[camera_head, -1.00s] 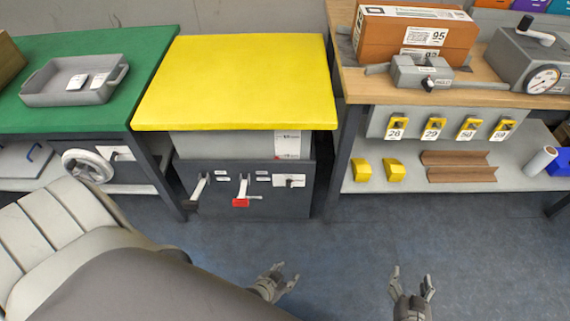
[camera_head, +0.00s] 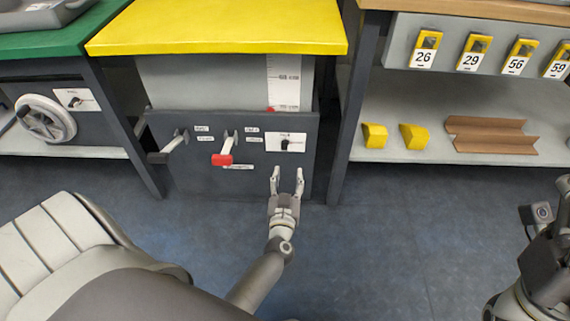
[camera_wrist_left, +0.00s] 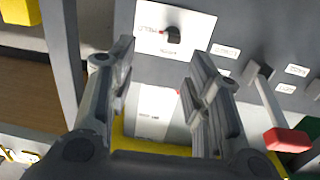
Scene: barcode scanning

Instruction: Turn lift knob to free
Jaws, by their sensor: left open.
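The lift knob (camera_head: 285,143) is a small dark knob on a white label plate at the right of the grey lift panel (camera_head: 215,180). In the left wrist view the knob (camera_wrist_left: 172,34) shows a red mark and sits beyond the fingertips. My left gripper (camera_head: 287,172) is open and empty, just below and in front of the knob, apart from it. It also shows in the left wrist view (camera_wrist_left: 160,70). My right gripper is at the right edge of the head view, cut off, and its fingers are unclear.
Left of the knob are a red-ended lever (camera_head: 222,158) and a dark-ended lever (camera_head: 160,157). The yellow tabletop (camera_head: 220,28) overhangs the panel. A table leg (camera_head: 342,150) stands right of it. A handwheel (camera_head: 45,118) is at left. The floor in front is clear.

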